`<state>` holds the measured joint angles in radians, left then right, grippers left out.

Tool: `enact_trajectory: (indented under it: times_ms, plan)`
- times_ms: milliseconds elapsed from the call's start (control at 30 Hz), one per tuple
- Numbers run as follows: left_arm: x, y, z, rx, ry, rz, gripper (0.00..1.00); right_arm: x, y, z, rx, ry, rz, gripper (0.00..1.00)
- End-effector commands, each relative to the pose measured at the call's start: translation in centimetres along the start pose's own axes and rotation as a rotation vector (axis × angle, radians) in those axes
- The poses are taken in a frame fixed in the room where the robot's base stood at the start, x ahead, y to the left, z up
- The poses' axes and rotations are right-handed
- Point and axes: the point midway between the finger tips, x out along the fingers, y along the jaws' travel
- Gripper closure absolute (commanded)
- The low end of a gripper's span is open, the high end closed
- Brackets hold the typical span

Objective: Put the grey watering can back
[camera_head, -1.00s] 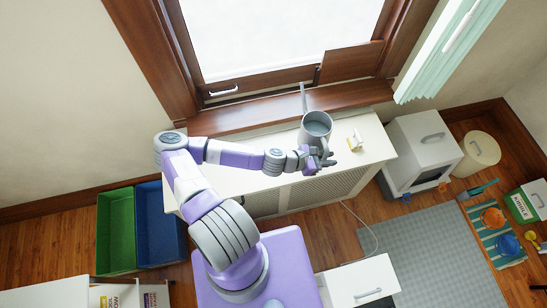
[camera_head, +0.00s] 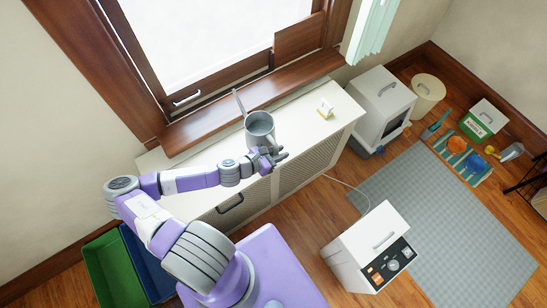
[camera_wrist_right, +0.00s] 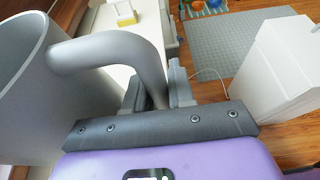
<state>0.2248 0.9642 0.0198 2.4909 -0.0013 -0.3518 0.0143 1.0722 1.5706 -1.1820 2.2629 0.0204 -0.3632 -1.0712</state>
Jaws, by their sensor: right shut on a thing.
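The grey watering can (camera_head: 260,125) is upright over the white cabinet top below the window, its thin spout pointing up toward the sill. I cannot tell whether its base touches the top. My right gripper (camera_head: 272,156) is shut on the can's handle, on the side near me. In the right wrist view the can's wall (camera_wrist_right: 25,85) fills the left, and its curved handle (camera_wrist_right: 125,50) runs down between the fingers of my right gripper (camera_wrist_right: 160,88). My left gripper is not in view.
A small white and yellow object (camera_head: 325,108) stands on the cabinet top (camera_head: 295,108), right of the can. The window sill (camera_head: 215,115) rises behind. A white appliance with a control panel (camera_head: 370,250) stands on the floor at right. The cabinet top between can and small object is clear.

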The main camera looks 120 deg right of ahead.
Motion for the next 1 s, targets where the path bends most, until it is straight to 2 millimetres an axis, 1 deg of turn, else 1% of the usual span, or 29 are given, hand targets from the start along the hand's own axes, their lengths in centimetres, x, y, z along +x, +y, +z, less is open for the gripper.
enact_trajectory:
  times_ms: [33, 267, 400, 500, 733, 767, 900, 1000]
  plan:
    - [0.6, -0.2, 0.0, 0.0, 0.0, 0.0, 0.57, 0.4, 0.0, -0.8, 0.004, -0.004, 0.0, 1.0]
    - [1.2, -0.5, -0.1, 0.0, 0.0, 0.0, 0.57, 1.1, -0.1, -2.5, 0.005, -0.004, 0.0, 1.0]
    - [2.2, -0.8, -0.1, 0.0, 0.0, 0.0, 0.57, 2.0, -0.1, -4.7, 0.004, -0.003, 0.0, 1.0]
    - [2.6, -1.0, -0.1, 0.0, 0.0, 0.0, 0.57, 2.4, -0.1, -5.8, 0.006, -0.003, 0.0, 1.0]
    - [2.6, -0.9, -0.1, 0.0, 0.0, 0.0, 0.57, 2.5, -0.1, -5.9, 0.006, -0.003, -0.001, 1.0]
    - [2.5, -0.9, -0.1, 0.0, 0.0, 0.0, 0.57, 2.5, -0.1, -6.1, 0.0, 0.001, 0.0, 0.73]
    - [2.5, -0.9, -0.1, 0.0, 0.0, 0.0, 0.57, 2.4, -0.1, -6.0, 0.0, 0.001, 0.0, 0.52]
    - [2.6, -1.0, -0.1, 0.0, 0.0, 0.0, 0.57, 2.4, -0.1, -6.0, 0.0, 0.001, 0.0, 0.51]
